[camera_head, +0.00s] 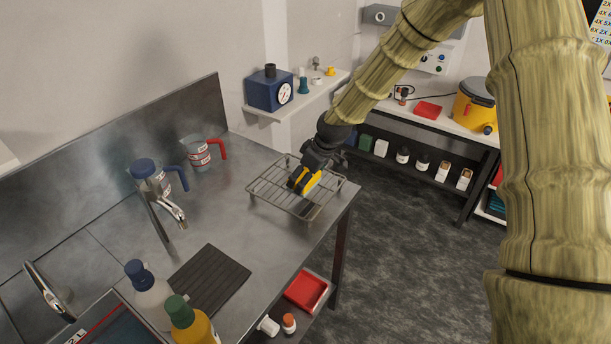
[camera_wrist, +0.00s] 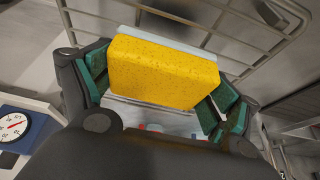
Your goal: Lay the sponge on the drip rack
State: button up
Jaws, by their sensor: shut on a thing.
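The yellow sponge (camera_wrist: 163,72) is between the green-padded fingers of my gripper (camera_wrist: 160,85), which is shut on it. A pale layer shows along its far edge in the wrist view. In the head view, the sponge (camera_head: 311,182) appears at the drip rack, partly hidden by my gripper (camera_head: 306,178). The drip rack (camera_head: 262,190) is a wire rack on short legs at the right end of the steel bench. My gripper is over the rack's middle. I cannot tell whether the sponge touches the wires.
A dark ribbed mat (camera_head: 210,280) and bottles (camera_head: 192,322) are nearer. The steel between mat and rack is clear.

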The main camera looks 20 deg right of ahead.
jog(key=o, duration=0.7)
jog(key=shift+r, duration=0.15)
notch_tip(320, 180, up, 16)
jog(key=p, duration=0.9)
jog(key=shift+p, duration=0.35)
dwell(0.4)
dwell(0.3)
